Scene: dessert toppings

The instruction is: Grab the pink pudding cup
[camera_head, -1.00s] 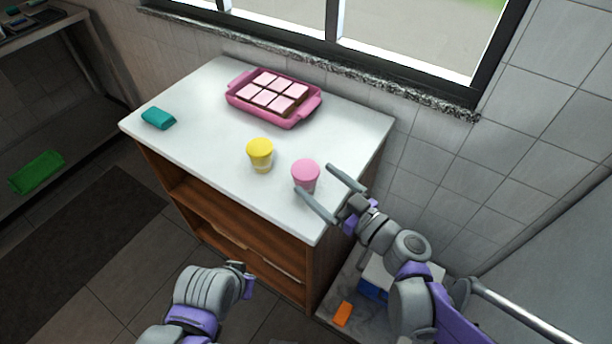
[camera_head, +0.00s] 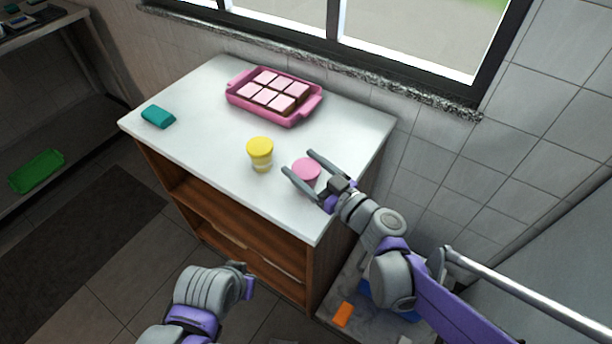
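The pink pudding cup (camera_head: 305,169) stands upright near the front right edge of the white counter. My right gripper (camera_head: 297,161) reaches in from the right with its two fingers spread, one on each side of the cup. The fingers look open, and I cannot tell whether either touches the cup. The lower part of the cup is mostly hidden by the near finger. My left gripper (camera_head: 243,281) is low in front of the cabinet, away from the counter top; its fingers are too unclear to tell their state.
A yellow-lidded cup (camera_head: 260,153) stands just left of the pink cup. A pink tray (camera_head: 236,99) with frosted brownie squares lies at the back. A teal block (camera_head: 158,116) lies at the left. The counter (camera_head: 205,135) is clear between them. A tiled wall stands behind.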

